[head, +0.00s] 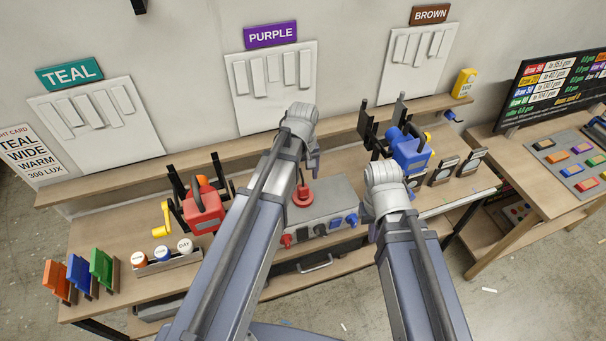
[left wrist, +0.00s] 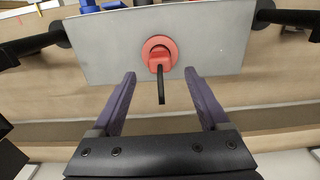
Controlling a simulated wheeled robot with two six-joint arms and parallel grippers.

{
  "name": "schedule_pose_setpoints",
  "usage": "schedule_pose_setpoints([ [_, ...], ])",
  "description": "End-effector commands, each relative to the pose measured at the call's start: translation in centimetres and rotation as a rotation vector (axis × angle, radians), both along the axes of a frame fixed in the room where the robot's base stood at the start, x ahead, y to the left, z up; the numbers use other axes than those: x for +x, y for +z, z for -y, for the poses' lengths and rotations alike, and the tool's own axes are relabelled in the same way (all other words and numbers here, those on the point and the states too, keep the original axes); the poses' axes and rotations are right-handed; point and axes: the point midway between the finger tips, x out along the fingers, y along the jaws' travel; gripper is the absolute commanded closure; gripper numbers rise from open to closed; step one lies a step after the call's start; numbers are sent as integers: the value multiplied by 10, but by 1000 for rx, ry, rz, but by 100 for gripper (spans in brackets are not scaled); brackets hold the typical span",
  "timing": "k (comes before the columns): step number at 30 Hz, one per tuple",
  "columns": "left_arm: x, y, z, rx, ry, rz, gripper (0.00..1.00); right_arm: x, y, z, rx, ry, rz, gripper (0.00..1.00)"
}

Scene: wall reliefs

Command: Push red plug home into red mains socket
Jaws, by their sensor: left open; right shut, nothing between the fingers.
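The red plug (left wrist: 160,62), with a short black cable, sits at the round red mains socket (left wrist: 148,47) on a grey panel; how deep it sits I cannot tell. In the head view the red socket (head: 303,198) is on top of the grey socket box (head: 330,199). My left gripper (left wrist: 158,76) is open, its purple fingers either side of the cable, apart from the plug. In the head view my left gripper (head: 304,176) is above the socket, partly hidden by its arm. My right gripper (head: 371,232) is shut and empty at the box's right end, mostly hidden.
A red device (head: 204,210) stands left of my left arm, a blue device (head: 410,152) behind my right arm. A wooden shelf (head: 240,133) runs along the wall.

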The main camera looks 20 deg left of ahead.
Motion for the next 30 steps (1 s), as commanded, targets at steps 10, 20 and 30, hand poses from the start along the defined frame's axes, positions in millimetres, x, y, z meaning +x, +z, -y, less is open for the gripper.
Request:
schedule_pose_setpoints([
  [10, 0, 16, 0, 0, 32, 0, 41, 0, 16, 0, 0, -2, 0, 100],
  [20, 0, 41, 0, -1, 140, -1, 78, 0, 41, 0, 0, -10, 0, 100],
  [30, 0, 27, 0, -1, 142, -1, 100, 0, 27, 0, 0, -8, 0, 100],
])
